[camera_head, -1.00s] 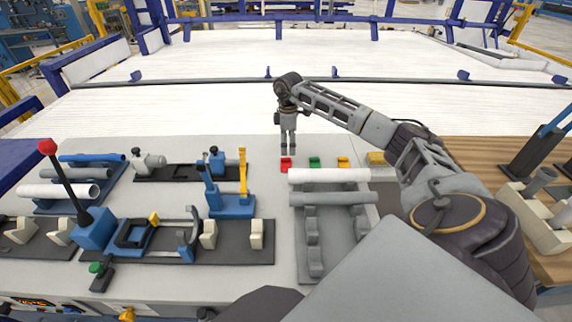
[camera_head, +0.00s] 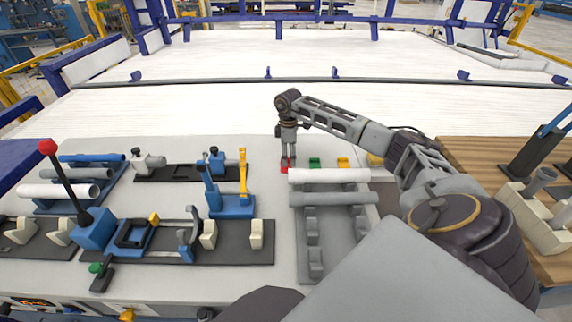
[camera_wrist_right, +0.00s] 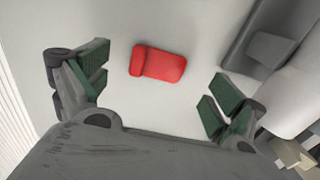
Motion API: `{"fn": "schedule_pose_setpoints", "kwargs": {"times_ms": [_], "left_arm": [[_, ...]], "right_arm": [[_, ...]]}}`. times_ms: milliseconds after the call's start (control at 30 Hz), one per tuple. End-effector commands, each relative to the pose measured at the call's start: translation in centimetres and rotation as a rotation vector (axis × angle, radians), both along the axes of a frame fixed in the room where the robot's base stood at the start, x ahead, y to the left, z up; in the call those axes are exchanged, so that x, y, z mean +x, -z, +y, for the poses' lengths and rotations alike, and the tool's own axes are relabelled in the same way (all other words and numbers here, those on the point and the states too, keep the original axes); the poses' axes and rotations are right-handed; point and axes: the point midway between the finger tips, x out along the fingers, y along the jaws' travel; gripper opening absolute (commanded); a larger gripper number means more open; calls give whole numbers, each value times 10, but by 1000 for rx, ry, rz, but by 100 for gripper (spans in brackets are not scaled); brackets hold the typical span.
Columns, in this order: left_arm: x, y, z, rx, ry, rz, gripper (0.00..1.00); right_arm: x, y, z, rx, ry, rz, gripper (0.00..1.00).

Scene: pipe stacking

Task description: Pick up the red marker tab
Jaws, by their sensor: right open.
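The red marker tab (camera_head: 287,164) lies on the light grey table top, just left of the white pipe's end. In the right wrist view the tab (camera_wrist_right: 159,63) lies between and ahead of the two finger pads, apart from both. My right gripper (camera_head: 288,158) points down over the tab and partly hides it in the head view. In the right wrist view the gripper (camera_wrist_right: 160,88) is open and empty. My left gripper is not seen in the head view.
A white pipe (camera_head: 328,175) and a grey pipe (camera_head: 335,198) lie on a grey rack beside the tab. Green (camera_head: 314,162) and yellow (camera_head: 343,162) tabs sit to its right. A blue clamp fixture (camera_head: 232,205) stands to the left. The table between is clear.

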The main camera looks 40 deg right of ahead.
Motion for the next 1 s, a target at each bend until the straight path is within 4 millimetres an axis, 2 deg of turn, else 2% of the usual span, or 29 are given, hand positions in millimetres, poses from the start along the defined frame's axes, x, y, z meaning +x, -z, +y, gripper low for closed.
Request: {"fn": "schedule_pose_setpoints", "kwargs": {"times_ms": [333, 867, 1000], "left_arm": [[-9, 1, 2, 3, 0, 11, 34], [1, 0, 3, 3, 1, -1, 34], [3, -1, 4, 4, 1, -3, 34]], "right_arm": [[-1, 36, -1, 1, 1, 2, 95], [-1, 39, -2, 0, 1, 0, 95], [-1, 39, -2, 0, 1, 0, 78]]}}
